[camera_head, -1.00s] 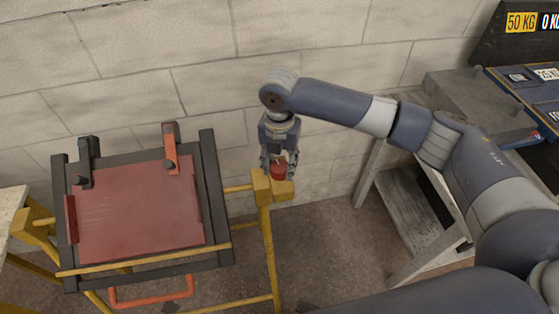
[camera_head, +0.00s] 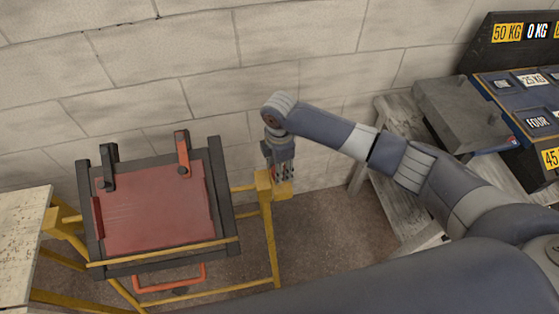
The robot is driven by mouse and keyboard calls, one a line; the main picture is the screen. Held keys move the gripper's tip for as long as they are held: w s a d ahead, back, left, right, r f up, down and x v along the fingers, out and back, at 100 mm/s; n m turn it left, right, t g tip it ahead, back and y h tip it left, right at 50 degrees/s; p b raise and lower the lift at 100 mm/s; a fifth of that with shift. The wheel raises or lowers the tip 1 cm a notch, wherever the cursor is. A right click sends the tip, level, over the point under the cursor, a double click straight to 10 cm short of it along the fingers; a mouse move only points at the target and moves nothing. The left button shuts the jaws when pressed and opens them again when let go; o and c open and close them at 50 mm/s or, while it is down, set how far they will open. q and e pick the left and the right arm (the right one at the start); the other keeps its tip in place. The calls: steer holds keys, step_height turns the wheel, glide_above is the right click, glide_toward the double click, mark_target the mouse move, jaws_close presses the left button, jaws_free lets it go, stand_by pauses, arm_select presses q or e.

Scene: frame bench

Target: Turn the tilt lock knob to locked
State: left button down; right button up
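The tilt lock knob is a small red knob (camera_head: 283,178) on a yellow block (camera_head: 265,184) at the right end of the frame's yellow rail. Only slivers of red show between my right gripper's fingers. My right gripper (camera_head: 283,179) points down at the knob, its fingers around or just over it. The fingers are seen nearly edge-on, so I cannot tell whether they grip the knob. The knob's pointer and any markings are hidden. My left gripper is out of view.
A red panel (camera_head: 155,212) in a dark frame with two upright clamps stands left of the knob on yellow legs. A pale table (camera_head: 22,240) is at far left. A block wall (camera_head: 200,60) lies behind.

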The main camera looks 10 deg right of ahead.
steer(key=m+p, duration=0.1)
steer(key=m, duration=0.1)
steer(key=m+p, duration=0.2)
steer(key=shift+r+m, duration=0.2)
steer(key=shift+m, duration=0.2)
steer(key=shift+f+m+p, duration=0.1)
steer(key=shift+m+p, duration=0.8)
steer(key=shift+m, duration=0.2)
steer(key=shift+m+p, duration=0.3)
steer(key=shift+m, duration=0.6)
steer(key=shift+f, duration=0.1)
steer(key=o, duration=1.1)
steer(key=shift+c, duration=0.2)
step_height(320, 180, up, 12)
